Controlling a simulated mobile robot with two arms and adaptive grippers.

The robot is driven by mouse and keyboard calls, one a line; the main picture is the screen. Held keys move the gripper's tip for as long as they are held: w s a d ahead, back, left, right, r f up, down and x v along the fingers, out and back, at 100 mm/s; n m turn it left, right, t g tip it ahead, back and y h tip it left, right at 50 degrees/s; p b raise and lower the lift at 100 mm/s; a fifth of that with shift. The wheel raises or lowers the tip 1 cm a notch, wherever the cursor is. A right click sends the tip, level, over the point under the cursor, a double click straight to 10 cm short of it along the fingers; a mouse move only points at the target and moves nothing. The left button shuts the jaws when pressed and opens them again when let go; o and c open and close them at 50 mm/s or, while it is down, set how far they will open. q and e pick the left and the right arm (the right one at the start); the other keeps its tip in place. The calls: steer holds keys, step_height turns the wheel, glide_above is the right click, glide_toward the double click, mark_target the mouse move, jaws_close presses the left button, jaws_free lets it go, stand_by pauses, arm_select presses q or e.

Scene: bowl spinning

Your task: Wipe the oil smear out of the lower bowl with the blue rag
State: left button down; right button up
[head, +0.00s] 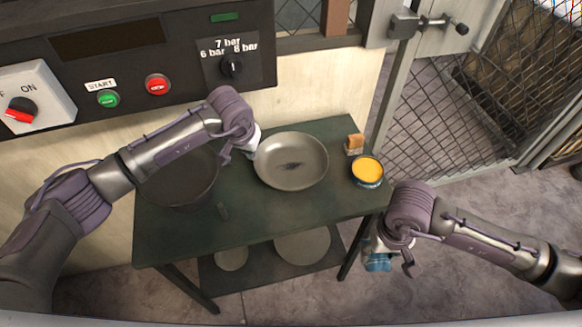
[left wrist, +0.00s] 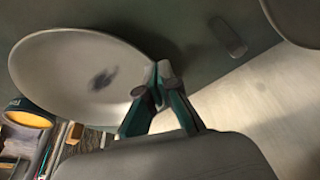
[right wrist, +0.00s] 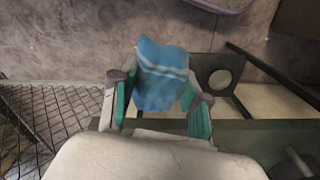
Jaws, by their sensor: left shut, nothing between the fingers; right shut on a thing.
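A grey bowl (head: 280,175) with a dark oil smear (head: 290,165) inside stands on the green table. The bowl (left wrist: 50,70) and smear (left wrist: 102,80) also show in the left wrist view. My left gripper (head: 251,151) is at the bowl's left rim. In the left wrist view its fingertips (left wrist: 157,88) are together beside the rim, with nothing between them. My right gripper (head: 389,258) is shut on the blue rag (head: 377,263), off the table's right front edge. The striped rag (right wrist: 162,75) hangs between its fingers in the right wrist view.
A dark pan-like vessel (head: 180,182) stands left of the bowl, partly under my left arm. An open yellow tin (head: 367,171) and a small orange-brown block (head: 355,144) stand at the right. A mesh gate is at right.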

arm_select(q)
steer(key=shift+f, duration=0.3)
arm_select(e)
steer(key=shift+f, duration=0.3)
arm_select(q)
steer(key=shift+r, duration=0.1)
arm_select(e)
steer(key=shift+r, duration=0.1)
arm_select(q)
steer(key=shift+r, duration=0.85)
arm_select(e)
steer(key=shift+r, duration=0.3)
arm_select(q)
steer(key=shift+r+p, duration=0.8)
steer(key=shift+r, duration=1.3)
arm_select(e)
steer(key=shift+r, duration=0.6)
